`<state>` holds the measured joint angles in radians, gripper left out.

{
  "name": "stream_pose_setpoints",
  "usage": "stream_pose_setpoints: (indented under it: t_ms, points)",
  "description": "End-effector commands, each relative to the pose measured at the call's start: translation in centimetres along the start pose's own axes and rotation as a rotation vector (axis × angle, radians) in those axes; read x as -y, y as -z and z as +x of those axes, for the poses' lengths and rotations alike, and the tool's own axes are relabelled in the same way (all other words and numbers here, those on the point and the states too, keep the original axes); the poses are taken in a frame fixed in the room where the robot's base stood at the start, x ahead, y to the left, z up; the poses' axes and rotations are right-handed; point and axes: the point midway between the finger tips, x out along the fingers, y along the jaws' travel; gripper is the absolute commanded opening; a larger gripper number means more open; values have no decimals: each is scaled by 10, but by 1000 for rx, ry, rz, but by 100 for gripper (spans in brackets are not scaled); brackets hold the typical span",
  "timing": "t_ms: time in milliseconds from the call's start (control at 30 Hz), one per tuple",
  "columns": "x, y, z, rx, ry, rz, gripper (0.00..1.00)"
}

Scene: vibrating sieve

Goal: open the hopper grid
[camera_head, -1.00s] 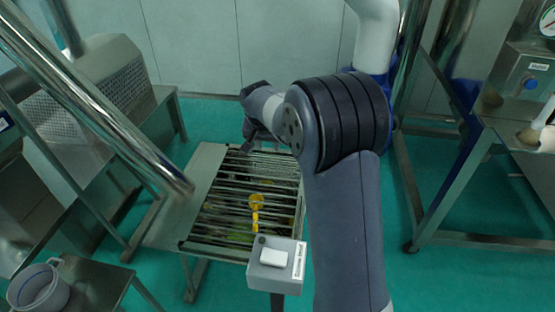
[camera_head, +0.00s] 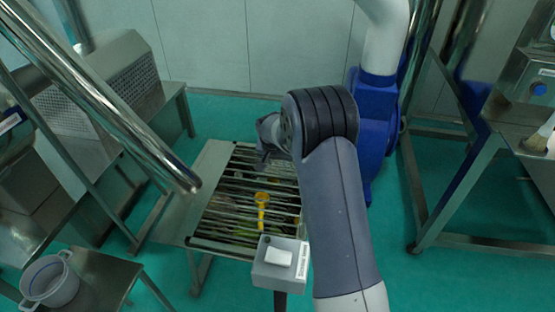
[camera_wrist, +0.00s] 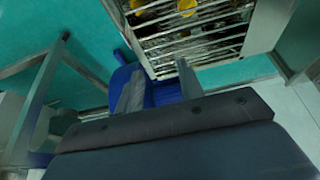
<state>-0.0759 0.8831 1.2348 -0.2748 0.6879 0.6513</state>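The hopper grid (camera_head: 228,208) is a set of dark metal bars in a steel frame on a stand, at the middle of the head view. A yellow handle (camera_head: 262,205) stands up from its near part. The grid also shows upside down at the top of the wrist view (camera_wrist: 200,42), with yellow bits at its top edge. My gripper (camera_head: 268,150) is over the grid's far right edge, apart from the handle and mostly hidden by my arm. In the wrist view its two fingers (camera_wrist: 158,88) stand apart with nothing seen between them but the blue thing beyond.
A grey box with a white switch (camera_head: 279,258) stands at the grid's near right. A blue machine (camera_head: 374,125) is behind my arm. Steel rails cross the left; a steel pot (camera_head: 50,284) is at lower left. A steel table (camera_head: 470,180) is at right. Green floor is open between.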

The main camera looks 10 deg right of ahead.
Motion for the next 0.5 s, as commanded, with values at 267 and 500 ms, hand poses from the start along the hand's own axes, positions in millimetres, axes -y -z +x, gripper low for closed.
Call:
stream_pose_setpoints:
  t_ms: [267, 500]
  points:
    - [0, 0, 0, 0, 0, 0, 30]
    - [0, 0, 0, 0, 0, 0, 11]
